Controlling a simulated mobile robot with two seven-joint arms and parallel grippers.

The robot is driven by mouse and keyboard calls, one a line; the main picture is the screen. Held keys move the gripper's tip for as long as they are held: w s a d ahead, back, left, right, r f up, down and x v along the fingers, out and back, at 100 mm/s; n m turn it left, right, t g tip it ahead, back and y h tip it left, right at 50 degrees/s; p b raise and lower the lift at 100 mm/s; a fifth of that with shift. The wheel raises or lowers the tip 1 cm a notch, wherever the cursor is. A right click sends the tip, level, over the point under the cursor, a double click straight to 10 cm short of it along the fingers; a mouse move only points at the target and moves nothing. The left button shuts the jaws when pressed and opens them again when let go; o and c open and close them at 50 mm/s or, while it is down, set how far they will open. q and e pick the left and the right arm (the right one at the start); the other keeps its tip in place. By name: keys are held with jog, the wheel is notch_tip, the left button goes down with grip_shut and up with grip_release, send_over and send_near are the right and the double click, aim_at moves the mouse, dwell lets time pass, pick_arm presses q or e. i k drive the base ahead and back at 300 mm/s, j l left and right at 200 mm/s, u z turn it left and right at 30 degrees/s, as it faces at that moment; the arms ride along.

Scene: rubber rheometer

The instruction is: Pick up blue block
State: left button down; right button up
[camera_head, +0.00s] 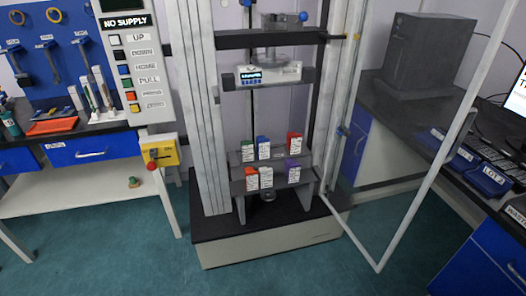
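The blue block (263,148) stands upright in the upper row of a dark two-step rack (277,157) inside the machine frame. It has a blue top and a white label with small print on its front. A green-topped block (248,151) stands close to its left, and a red block (294,146) stands further right in the same row. Neither of my grippers is in view.
The lower row holds orange (251,179), white (266,177) and purple (293,171) blocks. An open clear door (405,215) with a white frame swings out to the right. A crosshead with a display unit (262,76) hangs above the rack. Teal floor in front is clear.

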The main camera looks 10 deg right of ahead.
aim_at(262, 152)
jog(key=i+j+z, duration=0.5)
jog(key=j, duration=0.3)
jog(key=i+j+z, duration=0.25)
jog(key=j, duration=0.2)
jog(key=i+j+z, duration=0.15)
jog(key=i+j, duration=0.2)
jog(key=i+j+z, duration=0.1)
jog(key=i+j, duration=0.2)
jog(key=j, duration=0.25)
